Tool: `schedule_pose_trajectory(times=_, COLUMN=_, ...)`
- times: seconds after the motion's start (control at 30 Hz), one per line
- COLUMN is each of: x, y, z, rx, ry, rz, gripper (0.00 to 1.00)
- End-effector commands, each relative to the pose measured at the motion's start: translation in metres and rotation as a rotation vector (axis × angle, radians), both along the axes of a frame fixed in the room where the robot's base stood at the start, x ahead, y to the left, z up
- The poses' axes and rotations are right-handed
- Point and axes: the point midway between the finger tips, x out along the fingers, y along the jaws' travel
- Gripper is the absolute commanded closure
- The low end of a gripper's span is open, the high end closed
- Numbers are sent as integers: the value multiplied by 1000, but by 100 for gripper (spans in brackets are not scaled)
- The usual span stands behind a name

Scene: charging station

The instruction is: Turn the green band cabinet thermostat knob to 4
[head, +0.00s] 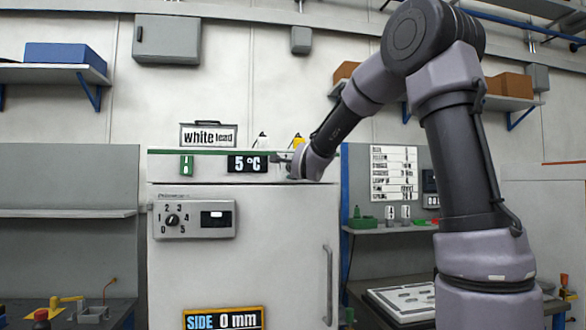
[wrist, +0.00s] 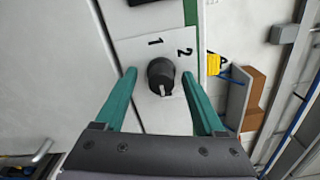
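A dark round knob (wrist: 161,74) with a pale pointer mark on its lower side shows in the wrist view, on a white face with printed 1 and 2; the mark is away from the 1. A green band (wrist: 191,12) runs beside this face. My gripper (wrist: 165,72) is open, its teal fingers to either side of the knob; I cannot tell whether they touch it. In the head view, my gripper (head: 284,160) is at the top strip of the green-banded cabinet (head: 270,230), right of its 5 °C display (head: 247,164). The knob is hidden there.
A grey dial panel (head: 208,232), numbered 0 to 5, is lower left on the cabinet door, which has a vertical handle (head: 328,285). A "white lead" sign (head: 208,135) and yellow item (head: 298,140) stand at the cabinet's top. Benches flank the cabinet.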

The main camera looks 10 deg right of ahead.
Motion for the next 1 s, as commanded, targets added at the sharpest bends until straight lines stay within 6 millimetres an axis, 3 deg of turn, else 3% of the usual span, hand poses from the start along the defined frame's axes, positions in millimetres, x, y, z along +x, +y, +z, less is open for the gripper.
schedule_pose_trajectory(times=0.33, x=-8, y=0, z=2, rx=-2, ry=-3, rz=0, gripper=29)
schedule_pose_trajectory(times=0.7, x=-79, y=0, z=2, rx=-2, ry=-3, rz=1, gripper=29)
schedule_pose_trajectory(times=1.0, x=-107, y=0, z=1, rx=-1, ry=-1, rz=0, gripper=29)
